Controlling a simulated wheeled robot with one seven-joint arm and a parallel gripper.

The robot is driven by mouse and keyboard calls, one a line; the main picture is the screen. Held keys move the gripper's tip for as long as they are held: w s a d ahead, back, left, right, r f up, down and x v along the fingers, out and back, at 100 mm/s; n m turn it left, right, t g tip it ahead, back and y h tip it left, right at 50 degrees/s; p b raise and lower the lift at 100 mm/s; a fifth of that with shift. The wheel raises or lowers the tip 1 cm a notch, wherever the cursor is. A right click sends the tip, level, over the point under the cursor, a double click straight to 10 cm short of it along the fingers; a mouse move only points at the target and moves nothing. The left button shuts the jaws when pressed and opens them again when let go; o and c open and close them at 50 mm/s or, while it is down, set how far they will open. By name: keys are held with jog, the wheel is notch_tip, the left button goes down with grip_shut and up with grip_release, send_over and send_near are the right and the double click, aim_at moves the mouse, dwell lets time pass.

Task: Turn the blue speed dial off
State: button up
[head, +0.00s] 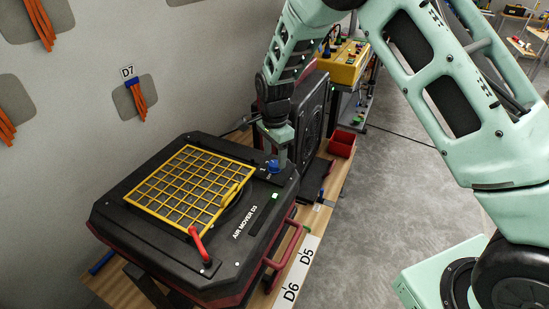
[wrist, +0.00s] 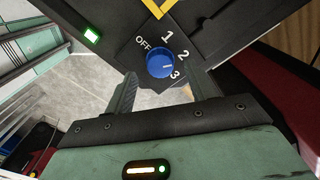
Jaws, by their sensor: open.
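The blue speed dial (head: 273,166) sits on the far right corner of the black air mover's top (head: 262,215). In the wrist view, the dial (wrist: 159,63) has OFF, 1, 2 and 3 printed around it. Its small white mark points right, toward the side of 2 and 3; the exact setting is hard to tell. My gripper (head: 281,165) is above and beside the dial, pointing down. In the wrist view, my gripper (wrist: 161,84) is open, with its fingers apart on either side just below the dial. Nothing is between the fingers, and I cannot tell whether they touch the dial.
A yellow grille (head: 190,188) and red handle (head: 200,245) are on the air mover's top. A green light (wrist: 92,35) shows near the dial. Another black unit (head: 312,110), a red bin (head: 342,144) and a yellow box (head: 343,63) stand behind. Grey floor (head: 400,190) is open at right.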

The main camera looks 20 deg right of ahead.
aim_at(275, 166)
jog(key=shift+f, duration=1.3)
jog(key=c, duration=1)
jog(key=shift+o, duration=0.2)
